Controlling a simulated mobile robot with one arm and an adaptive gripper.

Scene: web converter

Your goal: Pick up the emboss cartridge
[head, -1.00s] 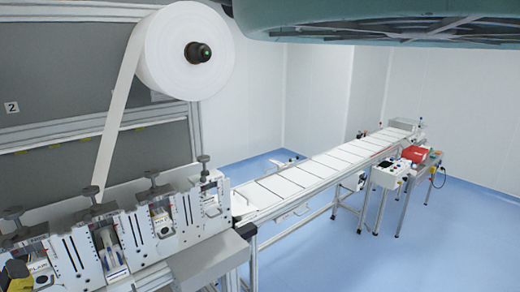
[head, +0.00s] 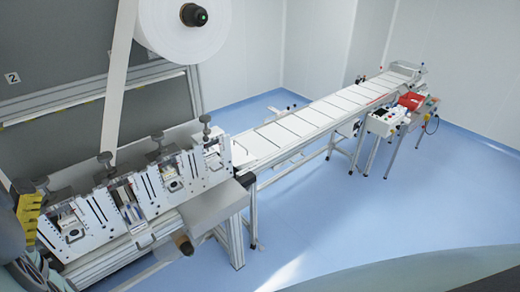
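A row of white cartridge-like modules (head: 103,208) with slotted faces and dark-headed knobs on top stands in the converter at left. One module (head: 128,205) has a blue-and-white part inside. Small labels on the modules are too small to read, so I cannot tell which one is the emboss cartridge. My gripper cannot be made out in the view. A yellow ridged piece (head: 28,212) and grey rounded parts fill the left edge; I cannot tell what they belong to.
A large white web roll (head: 178,30) hangs above, its strip (head: 118,90) running down to the modules. A white conveyor (head: 310,120) runs back right to a small stand (head: 385,122) with a red item (head: 411,100). Blue floor (head: 340,215) at right is open.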

